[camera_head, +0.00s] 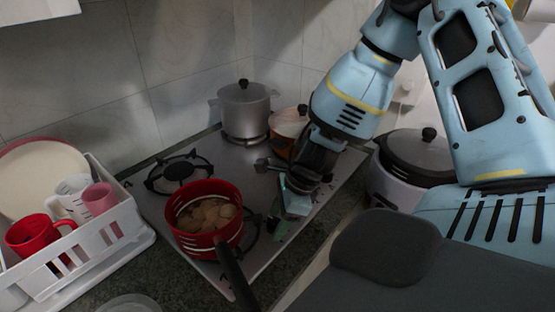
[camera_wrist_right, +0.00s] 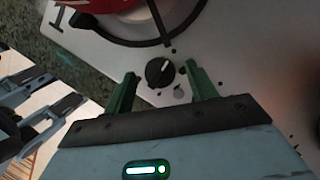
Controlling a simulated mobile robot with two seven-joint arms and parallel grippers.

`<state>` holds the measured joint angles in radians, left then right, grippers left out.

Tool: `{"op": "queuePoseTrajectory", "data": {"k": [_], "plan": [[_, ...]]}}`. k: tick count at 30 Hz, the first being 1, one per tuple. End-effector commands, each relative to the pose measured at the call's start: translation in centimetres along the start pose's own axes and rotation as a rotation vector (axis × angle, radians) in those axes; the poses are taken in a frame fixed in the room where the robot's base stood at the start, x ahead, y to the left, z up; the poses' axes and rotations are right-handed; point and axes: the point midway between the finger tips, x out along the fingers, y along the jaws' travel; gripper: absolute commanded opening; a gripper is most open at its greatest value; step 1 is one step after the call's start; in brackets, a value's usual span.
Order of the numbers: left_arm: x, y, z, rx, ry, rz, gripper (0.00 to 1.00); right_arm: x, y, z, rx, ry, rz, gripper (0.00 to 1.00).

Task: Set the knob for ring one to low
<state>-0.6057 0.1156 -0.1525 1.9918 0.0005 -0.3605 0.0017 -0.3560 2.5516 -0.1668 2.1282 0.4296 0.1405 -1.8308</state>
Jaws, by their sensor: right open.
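A black round knob (camera_wrist_right: 160,72) with a light pointer line sits on the metal stove panel in the right wrist view. The line appears tilted toward the upper right. I cannot read which ring it serves or its setting. My right gripper (camera_wrist_right: 160,76) is open, with its green fingers on either side of the knob and a visible gap to each. In the head view my right gripper (camera_head: 281,226) is over the front right edge of the stove (camera_head: 228,160), and the knob there is hidden or too small to tell.
A red pot (camera_head: 203,213) with food stands on the front burner, its handle pointing toward me. A lidded silver pot (camera_head: 244,108) and an orange-brown pot (camera_head: 287,126) stand behind. A white dish rack (camera_head: 117,222) is at left, a rice cooker (camera_head: 393,187) at right.

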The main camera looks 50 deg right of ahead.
Motion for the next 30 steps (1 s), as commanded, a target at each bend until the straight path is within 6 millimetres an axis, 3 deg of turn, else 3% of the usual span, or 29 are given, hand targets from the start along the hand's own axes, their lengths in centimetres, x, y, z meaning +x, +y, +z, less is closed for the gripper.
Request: {"op": "queuePoseTrajectory", "data": {"k": [3, 13, 23, 30], "plan": [[0.0, 0.0, -0.1, -0.001, 0.002, 0.000, 0.36, -0.1, 0.0, 0.0, 0.000, -0.001, -0.001, 0.54], [0.0, 0.1, -0.1, -0.005, 0.003, 0.001, 0.36, -0.1, 0.0, 0.0, 0.001, 0.000, -0.001, 0.12], [0.1, 0.2, 0.3, -0.006, -0.004, 0.001, 0.36, 0.0, 0.0, 0.0, 0.050, -0.001, -0.022, 0.12], [0.3, 0.2, 0.9, -0.007, -0.016, 0.003, 0.36, 0.0, 0.2, 0.0, 0.193, 0.000, -0.081, 0.12]]}}
